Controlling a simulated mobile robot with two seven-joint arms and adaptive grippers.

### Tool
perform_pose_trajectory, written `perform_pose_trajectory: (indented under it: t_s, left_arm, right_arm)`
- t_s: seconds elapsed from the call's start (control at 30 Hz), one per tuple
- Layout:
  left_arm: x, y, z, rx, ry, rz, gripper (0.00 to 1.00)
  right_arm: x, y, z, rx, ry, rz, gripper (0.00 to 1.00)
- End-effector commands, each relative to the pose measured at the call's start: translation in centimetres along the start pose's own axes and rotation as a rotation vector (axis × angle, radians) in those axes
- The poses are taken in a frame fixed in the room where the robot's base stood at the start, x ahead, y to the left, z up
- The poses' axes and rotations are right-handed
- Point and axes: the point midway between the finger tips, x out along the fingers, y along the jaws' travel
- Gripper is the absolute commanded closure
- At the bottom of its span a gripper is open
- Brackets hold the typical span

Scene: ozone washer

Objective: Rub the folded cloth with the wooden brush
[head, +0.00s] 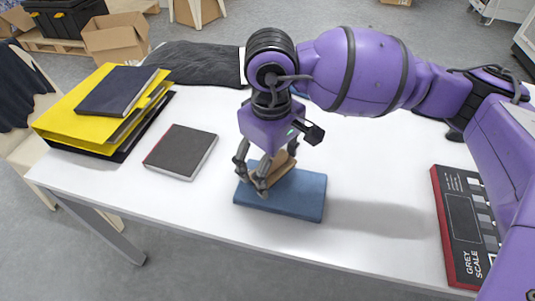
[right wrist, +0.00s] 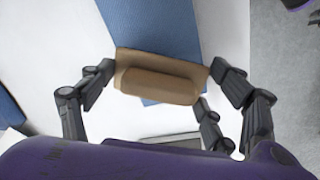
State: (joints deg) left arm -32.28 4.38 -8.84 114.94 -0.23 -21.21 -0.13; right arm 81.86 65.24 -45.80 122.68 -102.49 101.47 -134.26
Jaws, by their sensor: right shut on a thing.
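The folded cloth (head: 310,198) is a flat blue rectangle near the front edge of the white table. The wooden brush (head: 283,168) is a tan block held over the cloth by my right gripper (head: 268,172), which is shut on it. The brush is low at the cloth's upper-left part and looks to rest on it, though exact contact is hard to tell. In the right wrist view the brush (right wrist: 160,82) lies between the fingers, across the blue cloth (right wrist: 155,30). The fingers partly hide the brush in the head view. My left gripper is not in view.
A dark book (head: 181,151) lies left of the cloth. Yellow binders (head: 75,110) with a navy book (head: 117,90) are stacked at the left. A dark cloth (head: 198,65) lies at the back. A grey-scale card (head: 463,225) lies at the right. The table (head: 370,215) right of the cloth is clear.

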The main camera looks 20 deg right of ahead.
Motion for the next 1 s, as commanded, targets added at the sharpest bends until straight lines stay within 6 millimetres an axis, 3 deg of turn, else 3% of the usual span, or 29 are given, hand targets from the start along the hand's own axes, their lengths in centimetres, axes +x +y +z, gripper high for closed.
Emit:
perform_pose_trajectory:
  t_s: [0.2, 0.63, 1.0]
  left_arm:
    - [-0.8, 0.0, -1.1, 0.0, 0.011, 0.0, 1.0]
    - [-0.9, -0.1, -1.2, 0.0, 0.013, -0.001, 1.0]
    - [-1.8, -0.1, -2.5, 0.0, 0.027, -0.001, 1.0]
  right_arm:
    - [-2.4, 0.1, -0.1, 0.0, 0.003, 0.0, 0.57]
    - [-2.9, 0.1, 0.0, 0.0, 0.001, 0.0, 0.57]
    - [-5.7, 0.2, 0.0, 0.001, 0.001, 0.001, 0.57]
